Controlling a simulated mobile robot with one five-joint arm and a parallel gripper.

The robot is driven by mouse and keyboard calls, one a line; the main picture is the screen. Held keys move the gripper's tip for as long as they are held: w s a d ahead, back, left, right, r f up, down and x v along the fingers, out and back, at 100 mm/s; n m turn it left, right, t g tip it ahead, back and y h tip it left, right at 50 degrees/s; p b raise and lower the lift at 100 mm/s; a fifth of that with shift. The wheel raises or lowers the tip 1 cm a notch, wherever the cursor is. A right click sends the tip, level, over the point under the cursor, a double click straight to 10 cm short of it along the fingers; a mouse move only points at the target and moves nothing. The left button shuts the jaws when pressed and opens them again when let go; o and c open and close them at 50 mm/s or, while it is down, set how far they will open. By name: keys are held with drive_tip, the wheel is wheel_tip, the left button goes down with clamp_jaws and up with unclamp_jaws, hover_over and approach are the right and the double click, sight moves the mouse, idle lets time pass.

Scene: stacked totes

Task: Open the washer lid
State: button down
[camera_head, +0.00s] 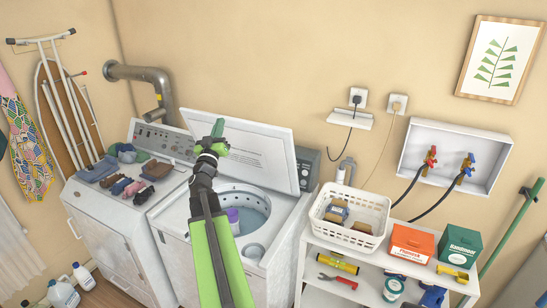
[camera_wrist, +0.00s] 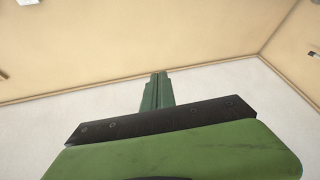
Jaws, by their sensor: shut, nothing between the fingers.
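The washer (camera_head: 178,225) stands in the middle of the head view. Its white lid (camera_head: 262,152) is raised and leans back near the control panel, with its printed inner face showing. The round drum opening (camera_head: 250,205) is uncovered, and a purple-topped item (camera_head: 233,215) shows at its left, partly behind my arm. My gripper (camera_head: 218,127) is shut and empty, pointing up in front of the lid's left part. I cannot tell whether it touches the lid. In the wrist view the green fingers (camera_wrist: 157,90) are together before a plain white surface.
A dryer (camera_head: 98,225) with folded clothes on top stands left of the washer. A white shelf cart (camera_head: 385,258) with a basket (camera_head: 347,218) and boxes stands close on the right. A metal duct (camera_head: 150,75) runs behind the dryer. Bottles (camera_head: 63,293) stand on the floor at lower left.

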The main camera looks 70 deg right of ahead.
drive_tip(key=s+f+m+g+b, duration=0.3)
drive_tip(key=s+f+m+g, duration=0.2)
drive_tip(key=s+f, duration=0.3)
drive_tip(key=m+g+b, duration=0.2)
drive_tip(key=b, duration=0.3)
approach(277, 132)
drive_tip(key=shift+y, duration=0.3)
drive_tip(key=p+x, duration=0.1)
drive_tip(key=x, duration=0.1)
drive_tip(key=p+x, duration=0.1)
drive_tip(key=x, duration=0.1)
drive_tip(key=p+x, duration=0.2)
drive_tip(key=x, duration=0.1)
drive_tip(key=shift+a+r, duration=0.2)
drive_tip(key=shift+r, duration=0.15)
